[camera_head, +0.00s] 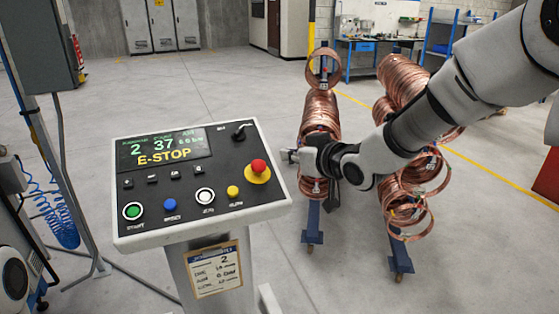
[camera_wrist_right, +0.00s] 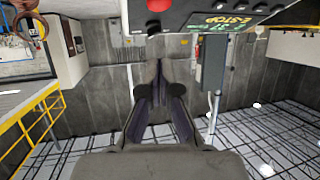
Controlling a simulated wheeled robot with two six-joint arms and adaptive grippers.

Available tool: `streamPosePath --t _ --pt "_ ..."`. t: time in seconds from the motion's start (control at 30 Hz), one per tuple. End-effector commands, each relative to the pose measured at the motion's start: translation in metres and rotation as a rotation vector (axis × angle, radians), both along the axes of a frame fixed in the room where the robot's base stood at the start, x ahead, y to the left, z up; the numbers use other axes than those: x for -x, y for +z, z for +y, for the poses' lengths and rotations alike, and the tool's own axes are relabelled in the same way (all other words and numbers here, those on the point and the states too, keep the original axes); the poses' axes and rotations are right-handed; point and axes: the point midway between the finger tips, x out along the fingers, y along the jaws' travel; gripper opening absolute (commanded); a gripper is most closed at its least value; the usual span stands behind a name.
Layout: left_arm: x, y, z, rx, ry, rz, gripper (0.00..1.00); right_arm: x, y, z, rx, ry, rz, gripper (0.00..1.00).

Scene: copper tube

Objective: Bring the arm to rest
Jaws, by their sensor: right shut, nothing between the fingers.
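My right arm comes in from the right edge of the head view. Its gripper (camera_head: 290,155) is just right of the control panel (camera_head: 278,203), near the red emergency-stop button (camera_head: 258,168), and apart from it. The gripper points left and is shut and empty. The panel's screen (camera_head: 165,150) reads E-STOP. My left gripper is not in view.
Copper coils (camera_head: 319,112) hang on a blue stand behind my right gripper, and more coils (camera_head: 403,75) stand behind the forearm. A grey cabinet (camera_head: 40,45) and a blue coiled hose (camera_head: 62,212) are at the left. Open floor (camera_head: 215,85) lies behind the panel.

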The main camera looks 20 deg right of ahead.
Motion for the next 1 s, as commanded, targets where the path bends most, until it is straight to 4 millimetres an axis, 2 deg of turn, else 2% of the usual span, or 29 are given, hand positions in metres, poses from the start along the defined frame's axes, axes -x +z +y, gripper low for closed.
streamPosePath --t 0.47,0.57,0.67,0.77,0.8,0.87,0.9,0.97,1.0 --pt "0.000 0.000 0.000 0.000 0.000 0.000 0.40 0.003 0.002 -0.001 0.000 0.000 0.000 0.00" --pt "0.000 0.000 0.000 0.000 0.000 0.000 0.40 0.003 -0.007 -0.001 0.001 0.001 0.015 0.00" --pt "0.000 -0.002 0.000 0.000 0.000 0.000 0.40 0.002 -0.048 0.000 0.005 0.002 0.086 0.00" --pt "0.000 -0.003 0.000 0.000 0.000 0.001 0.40 0.010 -0.122 0.004 0.018 0.010 0.218 0.00" --pt "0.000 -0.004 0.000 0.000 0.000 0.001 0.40 0.019 -0.158 0.006 0.021 0.012 0.285 0.00" --pt "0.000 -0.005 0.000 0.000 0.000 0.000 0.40 0.038 -0.211 0.008 0.022 0.009 0.391 0.00" --pt "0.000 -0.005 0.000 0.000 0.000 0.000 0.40 0.053 -0.244 0.010 0.021 0.002 0.461 0.00" --pt "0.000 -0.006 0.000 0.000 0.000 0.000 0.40 0.081 -0.292 0.011 0.020 -0.009 0.565 0.00" --pt "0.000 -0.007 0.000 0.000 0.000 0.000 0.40 0.102 -0.322 0.012 0.020 -0.019 0.635 0.00"
